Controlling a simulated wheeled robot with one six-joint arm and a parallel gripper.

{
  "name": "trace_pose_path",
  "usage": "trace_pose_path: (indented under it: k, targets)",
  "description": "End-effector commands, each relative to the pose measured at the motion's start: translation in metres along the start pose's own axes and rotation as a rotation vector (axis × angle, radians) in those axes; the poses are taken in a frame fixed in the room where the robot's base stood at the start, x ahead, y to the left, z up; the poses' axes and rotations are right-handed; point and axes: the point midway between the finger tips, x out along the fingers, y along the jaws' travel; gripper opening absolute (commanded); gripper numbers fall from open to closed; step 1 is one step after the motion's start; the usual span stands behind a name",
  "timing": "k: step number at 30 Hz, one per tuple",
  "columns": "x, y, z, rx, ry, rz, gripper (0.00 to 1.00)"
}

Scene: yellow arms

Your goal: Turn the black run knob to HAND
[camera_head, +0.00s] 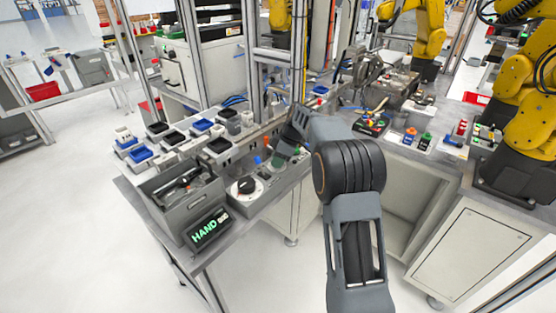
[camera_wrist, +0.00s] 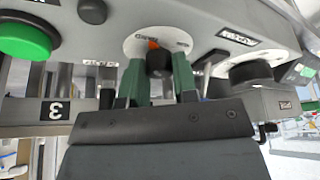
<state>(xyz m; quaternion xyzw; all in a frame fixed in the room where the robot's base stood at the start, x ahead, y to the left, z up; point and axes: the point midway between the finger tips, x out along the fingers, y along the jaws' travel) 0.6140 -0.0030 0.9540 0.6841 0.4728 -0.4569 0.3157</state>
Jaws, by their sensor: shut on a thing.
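My gripper (camera_wrist: 158,85) has green fingers. They are closed on the sides of a small black knob (camera_wrist: 159,62) with an orange pointer mark, on a round white dial (camera_wrist: 183,40). The dial lettering appears upside down and is too small to read surely. In the head view my gripper (camera_head: 277,158) is over the panel, and my wrist partly hides it and the gripped knob. A display (camera_head: 208,229) on the front left of the bench reads HAND in green.
A larger black knob on a white dial (camera_head: 246,186) stands beside the gripped one; it also shows in the wrist view (camera_wrist: 251,72). A green button (camera_wrist: 25,40) is at the wrist view's left. A grey bin (camera_head: 192,212) and several small trays crowd the bench.

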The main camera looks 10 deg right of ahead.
Motion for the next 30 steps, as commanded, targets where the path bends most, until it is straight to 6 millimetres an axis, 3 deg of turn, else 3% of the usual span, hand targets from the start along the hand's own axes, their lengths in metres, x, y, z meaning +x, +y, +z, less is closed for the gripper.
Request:
trace_pose_path:
  k: [17, 18, 25, 30]
  targets:
    - [0.0001, 0.0004, 0.0008, -0.022, -0.002, -0.008, 0.03]
    - [0.0001, 0.0004, 0.0008, -0.022, -0.002, -0.008, 0.31]
    - [0.0001, 0.0002, 0.0004, -0.021, -0.001, -0.008, 0.53]
    - [0.0001, 0.0002, 0.0002, -0.021, -0.001, -0.009, 0.53]
